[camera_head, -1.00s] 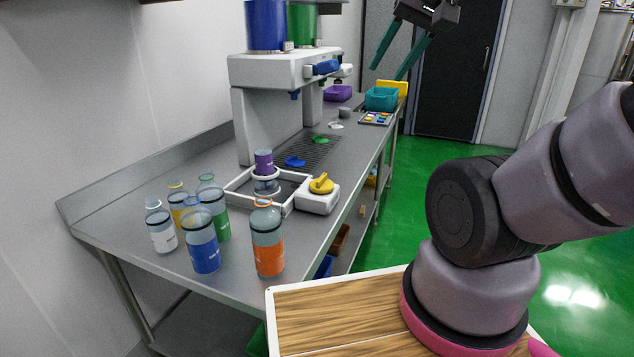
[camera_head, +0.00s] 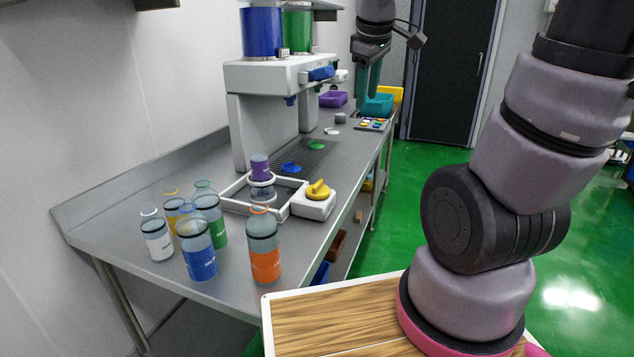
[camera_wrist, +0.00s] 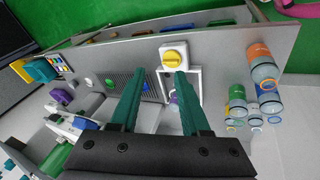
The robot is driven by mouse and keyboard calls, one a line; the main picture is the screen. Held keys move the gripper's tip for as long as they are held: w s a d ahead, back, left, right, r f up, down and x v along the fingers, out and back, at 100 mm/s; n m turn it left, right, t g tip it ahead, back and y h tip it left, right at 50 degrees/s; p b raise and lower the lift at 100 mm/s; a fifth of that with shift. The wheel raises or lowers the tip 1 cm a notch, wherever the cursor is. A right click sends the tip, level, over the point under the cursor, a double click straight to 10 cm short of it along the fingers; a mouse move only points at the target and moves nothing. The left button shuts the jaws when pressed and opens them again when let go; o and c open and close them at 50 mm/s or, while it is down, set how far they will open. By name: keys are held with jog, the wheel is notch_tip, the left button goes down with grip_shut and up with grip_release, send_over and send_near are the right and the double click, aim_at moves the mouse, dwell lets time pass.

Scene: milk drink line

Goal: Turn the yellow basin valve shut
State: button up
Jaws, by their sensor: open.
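The yellow basin valve (camera_head: 317,189) is a round knob with a raised bar handle on a white block (camera_head: 314,206), at the right side of the white-framed basin (camera_head: 236,207). In the wrist view the yellow valve (camera_wrist: 174,57) lies beyond and between my fingertips. My gripper (camera_head: 368,92) hangs fingers-down above the far part of the counter, behind and up from the valve. In the wrist view my gripper (camera_wrist: 157,80) has its two teal fingers apart with nothing between them.
Several bottles, including an orange one (camera_head: 264,262) and a blue one (camera_head: 200,262), stand on the near counter. A white dispenser (camera_head: 280,75) with blue and green tanks stands behind the basin. Teal (camera_head: 375,105) and purple bins lie farther back.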

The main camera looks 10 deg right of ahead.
jog(key=w+a+f+n+h, duration=0.1)
jog(key=w+a+f+n, duration=0.2)
jog(key=w+f+n, duration=0.6)
jog(key=n+g, duration=0.1)
jog(key=n, duration=1.1)
send_near(318, 183)
jog(key=x, duration=0.8)
jog(key=shift+w+f, duration=0.15)
jog(key=shift+f, duration=0.25)
grip_shut()
